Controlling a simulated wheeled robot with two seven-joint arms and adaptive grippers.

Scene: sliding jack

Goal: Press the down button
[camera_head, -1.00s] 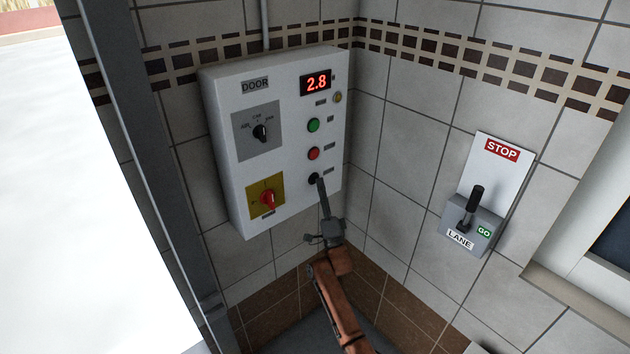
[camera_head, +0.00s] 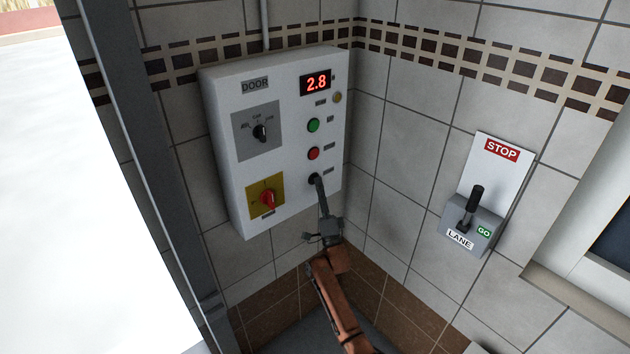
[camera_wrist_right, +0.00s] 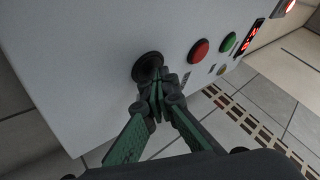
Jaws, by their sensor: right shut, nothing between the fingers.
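The white door control box (camera_head: 222,110) hangs on the tiled wall, with a red display (camera_head: 317,83) reading 2.8. Below it is a column with a green button (camera_head: 313,125), a red button (camera_head: 313,153) and a black button (camera_head: 313,179) lowest. The small labels are too small to read. My right gripper (camera_head: 319,181) is shut and empty, its tips at the black button. In the right wrist view, the closed fingertips (camera_wrist_right: 159,88) overlap the lower edge of the black button (camera_wrist_right: 147,65). I cannot tell whether they touch or press it. My left gripper is out of view.
A rotary selector (camera_head: 260,132) and a red switch (camera_head: 267,199) on a yellow plate are on the box's left half. A lane lever (camera_head: 474,205) with a stop sign is on the right wall. A grey post (camera_head: 150,150) stands at left.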

